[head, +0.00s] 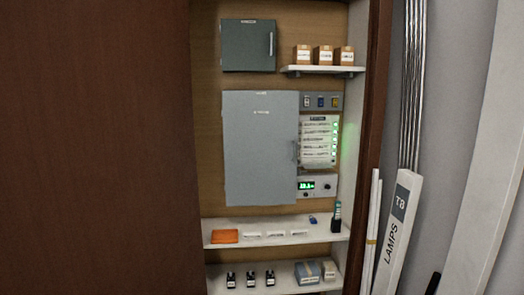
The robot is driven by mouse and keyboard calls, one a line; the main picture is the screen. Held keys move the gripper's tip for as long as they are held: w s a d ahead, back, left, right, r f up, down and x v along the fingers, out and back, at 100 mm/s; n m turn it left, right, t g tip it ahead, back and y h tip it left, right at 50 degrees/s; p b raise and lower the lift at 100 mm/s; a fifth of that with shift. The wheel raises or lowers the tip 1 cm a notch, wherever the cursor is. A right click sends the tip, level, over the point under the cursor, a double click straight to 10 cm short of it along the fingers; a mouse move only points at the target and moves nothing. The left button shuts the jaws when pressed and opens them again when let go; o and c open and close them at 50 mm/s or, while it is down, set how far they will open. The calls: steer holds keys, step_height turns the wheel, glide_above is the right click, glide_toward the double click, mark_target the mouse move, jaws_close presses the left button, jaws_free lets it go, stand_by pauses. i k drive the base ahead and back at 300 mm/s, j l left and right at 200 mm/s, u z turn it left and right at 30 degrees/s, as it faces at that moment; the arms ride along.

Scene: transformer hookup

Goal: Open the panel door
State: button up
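A large grey panel door (260,148) is shut on the back wall of a wooden closet, with a small dark handle (295,152) at its right edge. A smaller dark grey cabinet (248,45) hangs above it, also shut, with a vertical light handle (271,44) on its right side. Each has a small label too fine to read. My gripper does not show in the head view.
Right of the panel door are switches (320,101), a unit with green lights (319,141) and a green display (307,185). Shelves (225,225) below hold small items. A brown door (95,150) fills the left. A box marked LAMPS (397,232) leans at right.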

mark_target(260, 128)
steer(key=i+l+u, duration=0.4)
steer(key=i, duration=0.2)
steer(key=i+l+u, duration=0.4)
steer(key=i, duration=0.15)
steer(key=i+l+u, duration=0.4)
steer(key=l, duration=0.25)
steer(key=i+l+u, duration=0.4)
steer(key=l, duration=0.4)
steer(key=i+j, duration=0.05)
